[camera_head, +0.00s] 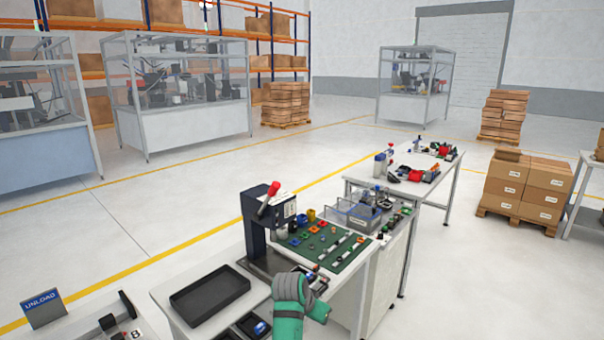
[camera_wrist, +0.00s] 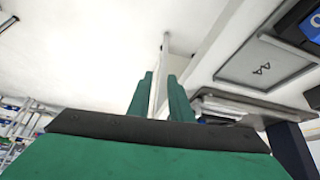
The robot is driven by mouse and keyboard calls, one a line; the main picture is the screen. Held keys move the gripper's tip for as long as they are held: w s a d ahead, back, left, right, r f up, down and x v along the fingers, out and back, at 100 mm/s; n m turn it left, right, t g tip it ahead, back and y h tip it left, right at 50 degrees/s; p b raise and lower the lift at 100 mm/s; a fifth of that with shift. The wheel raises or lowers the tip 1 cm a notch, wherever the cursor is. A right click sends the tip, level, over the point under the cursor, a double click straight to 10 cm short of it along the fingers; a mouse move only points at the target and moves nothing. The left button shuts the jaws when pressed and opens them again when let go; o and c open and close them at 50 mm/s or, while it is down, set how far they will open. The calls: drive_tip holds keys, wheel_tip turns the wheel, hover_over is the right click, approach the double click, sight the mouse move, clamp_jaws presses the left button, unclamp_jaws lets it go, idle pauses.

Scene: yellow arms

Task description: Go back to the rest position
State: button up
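My gripper (camera_wrist: 160,88) shows in the wrist view as two green fingers with a gap between them, beyond a dark grey palm edge. It is open and nothing is held in the gap. A pale table leg shows behind the fingers, apparently in the background. In the head view part of my green and grey arm shows at the bottom, in front of the workbench (camera_head: 180,295); the fingertips cannot be made out there.
A press with a red handle (camera_head: 268,205), a black tray (camera_head: 210,294) and a green mat with small parts (camera_head: 340,252) are on the bench. A second table (camera_head: 358,176) stands behind. Stacked boxes (camera_head: 527,188) stand on the right. Open floor (camera_head: 150,215) lies left.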

drive_tip(key=s+d+f+n+t, duration=0.2)
drive_tip(key=s+f+n+t, duration=0.2)
drive_tip(key=s+f, duration=1.5)
drive_tip(key=s+a+f+n+t+y, duration=0.15)
drive_tip(key=s+f, duration=0.25)
drive_tip(key=s, duration=0.5)
drive_tip(key=s+a+r+n+t+y, duration=0.1)
drive_tip(key=s+a+r, duration=0.15)
drive_tip(key=s, duration=0.65)
drive_tip(key=s+a+r+t+y, duration=0.15)
drive_tip(key=s+r, duration=0.25)
drive_tip(key=s, duration=0.5)
drive_tip(key=s+a+r+t, duration=0.1)
drive_tip(key=s+r+t, duration=0.1)
drive_tip(key=s+r, duration=1)
drive_tip(key=shift+r, duration=0.65)
